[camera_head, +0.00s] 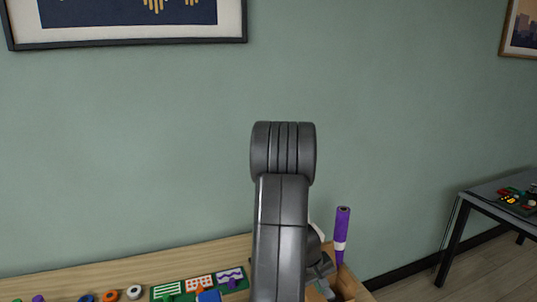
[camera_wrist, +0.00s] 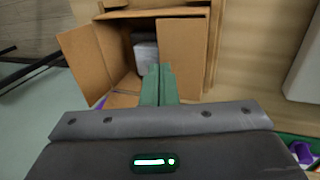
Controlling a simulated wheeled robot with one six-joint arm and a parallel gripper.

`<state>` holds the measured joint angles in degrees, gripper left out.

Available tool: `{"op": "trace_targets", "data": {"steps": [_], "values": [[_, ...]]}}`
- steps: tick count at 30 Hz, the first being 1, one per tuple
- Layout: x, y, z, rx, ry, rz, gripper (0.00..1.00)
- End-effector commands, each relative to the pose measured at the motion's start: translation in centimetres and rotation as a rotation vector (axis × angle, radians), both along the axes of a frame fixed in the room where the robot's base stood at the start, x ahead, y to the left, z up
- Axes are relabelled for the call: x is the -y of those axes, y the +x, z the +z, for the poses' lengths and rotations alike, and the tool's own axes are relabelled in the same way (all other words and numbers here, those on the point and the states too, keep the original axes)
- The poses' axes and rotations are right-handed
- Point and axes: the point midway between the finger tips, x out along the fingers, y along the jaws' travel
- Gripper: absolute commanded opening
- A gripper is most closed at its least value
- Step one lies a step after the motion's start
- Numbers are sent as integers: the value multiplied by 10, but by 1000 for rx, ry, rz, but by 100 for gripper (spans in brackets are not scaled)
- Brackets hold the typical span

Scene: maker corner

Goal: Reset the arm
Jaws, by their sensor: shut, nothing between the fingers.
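My gripper (camera_wrist: 158,68) shows in the wrist view with its two greenish fingers together and nothing between them. The fingers point toward an open cardboard box (camera_wrist: 185,55), and their tips overlap its opening in the picture. I cannot tell whether they touch it. In the head view my raised arm fills the middle and hides most of the gripper; a small grey part shows low to its right.
A pale grey object (camera_wrist: 146,52) is inside the box. A purple cylinder with a white band (camera_head: 341,230) stands at the wooden table's (camera_head: 200,258) right end. Coloured pieces (camera_head: 200,284) and several rings lie left of my arm. A dark side table (camera_head: 480,205) is far right.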

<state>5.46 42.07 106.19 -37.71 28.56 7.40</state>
Motion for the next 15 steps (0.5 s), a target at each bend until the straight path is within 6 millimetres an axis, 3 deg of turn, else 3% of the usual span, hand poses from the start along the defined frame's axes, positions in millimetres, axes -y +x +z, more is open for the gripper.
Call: {"op": "trace_targets", "data": {"steps": [3, 15], "values": [[2, 0, -13, -1, 0, 0, 0], [12, 4, -11, -1, 0, 0, 0]]}}
